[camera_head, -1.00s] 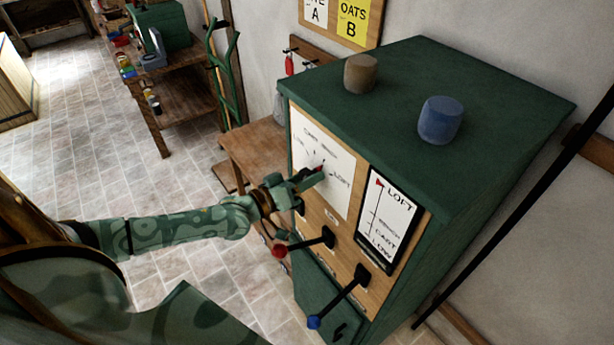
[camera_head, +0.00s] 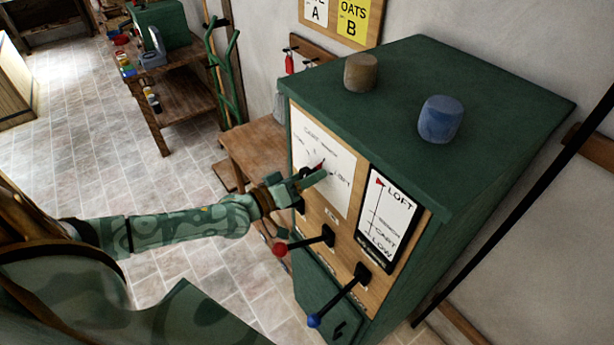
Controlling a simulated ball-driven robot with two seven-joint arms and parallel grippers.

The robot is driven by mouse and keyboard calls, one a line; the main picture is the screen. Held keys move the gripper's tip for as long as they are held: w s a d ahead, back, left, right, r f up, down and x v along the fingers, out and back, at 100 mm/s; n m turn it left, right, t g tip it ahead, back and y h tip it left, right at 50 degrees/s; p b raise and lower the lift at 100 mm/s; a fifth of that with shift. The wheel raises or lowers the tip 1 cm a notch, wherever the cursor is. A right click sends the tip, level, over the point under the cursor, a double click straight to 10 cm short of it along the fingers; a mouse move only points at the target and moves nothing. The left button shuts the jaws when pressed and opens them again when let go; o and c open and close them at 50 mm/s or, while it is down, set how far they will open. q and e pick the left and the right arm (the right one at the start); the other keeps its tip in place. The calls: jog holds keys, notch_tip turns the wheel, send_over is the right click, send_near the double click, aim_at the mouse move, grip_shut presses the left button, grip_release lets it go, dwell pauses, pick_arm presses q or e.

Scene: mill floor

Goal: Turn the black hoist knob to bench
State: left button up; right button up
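The black hoist knob (camera_head: 312,171) is on a white dial (camera_head: 336,196) on the front of a green cabinet. The dial carries the words low, cart, bench and loft. The knob's red-marked pointer slants up and to the right, near the bench side; its exact mark is hard to read. My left gripper (camera_head: 313,179) reaches in from the left with its fingers at the knob, hiding much of it; they appear shut on it. My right gripper is out of view.
A gauge (camera_head: 387,222) beside the dial has a red marker near loft. Below are a red-tipped lever (camera_head: 304,243) and a blue-tipped lever (camera_head: 340,295). A wooden bench (camera_head: 255,146) stands behind.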

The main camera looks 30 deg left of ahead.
pick_arm(q)
jog(key=v, duration=1.6)
jog(key=shift+b, duration=0.3)
jog(key=shift+s+a, duration=0.1)
jog(key=shift+s, duration=0.05)
